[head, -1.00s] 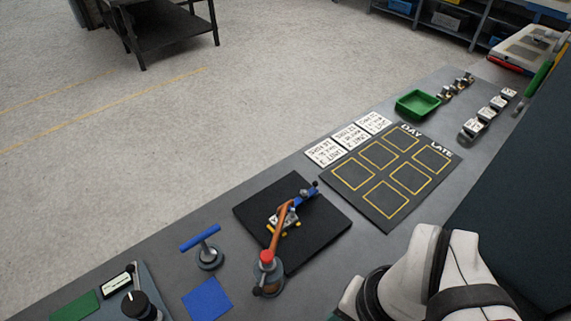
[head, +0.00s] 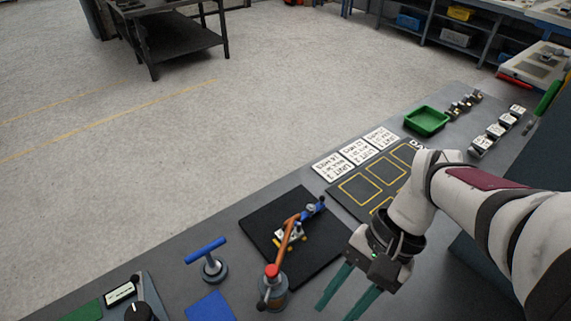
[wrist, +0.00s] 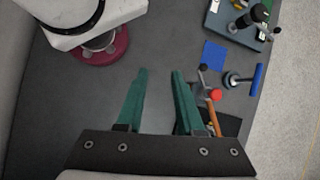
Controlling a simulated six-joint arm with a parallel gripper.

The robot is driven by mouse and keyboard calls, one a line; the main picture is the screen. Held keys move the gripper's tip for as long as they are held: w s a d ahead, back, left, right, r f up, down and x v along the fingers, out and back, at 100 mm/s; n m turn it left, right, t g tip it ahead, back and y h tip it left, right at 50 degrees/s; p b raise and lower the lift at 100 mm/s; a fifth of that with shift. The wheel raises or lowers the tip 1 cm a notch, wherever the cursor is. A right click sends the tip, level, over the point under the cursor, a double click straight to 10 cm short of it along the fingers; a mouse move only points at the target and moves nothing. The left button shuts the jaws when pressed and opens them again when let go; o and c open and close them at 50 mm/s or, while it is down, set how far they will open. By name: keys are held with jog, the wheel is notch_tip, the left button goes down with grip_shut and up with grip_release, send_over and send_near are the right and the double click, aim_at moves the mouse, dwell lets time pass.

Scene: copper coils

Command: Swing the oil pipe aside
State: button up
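The oil pipe (head: 287,242) is a copper-orange arm on a round post (head: 273,290) with a red cap. It reaches over the black mat (head: 258,228) and ends in a blue piece (head: 314,207) above a small white and yellow unit (head: 291,236). In the wrist view the pipe (wrist: 214,122) shows right of my fingers, partly hidden by the right finger. My gripper (head: 340,296) has green fingers, spread apart and empty. It is in the air to the right of the post, not touching the pipe.
A blue T-handle (head: 206,250) stands left of the mat, with a blue square (head: 210,307) near it. White cards (head: 355,152), a yellow-outlined board (head: 352,203) and a green tray (head: 426,121) lie further back. My arm covers part of the board.

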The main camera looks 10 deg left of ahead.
aim_at(261, 305)
jog(key=w+f+m+g+y, duration=0.1)
jog(key=w+f+g+y, duration=0.15)
jog(key=w, duration=0.35)
jog(key=w+f+m+g+y, duration=0.1)
jog(key=w+f+y, duration=0.3)
jog(key=w, duration=0.1)
jog(key=x, duration=1.6)
jog(key=shift+a+r, duration=0.15)
jog(key=shift+a, duration=0.1)
grip_shut()
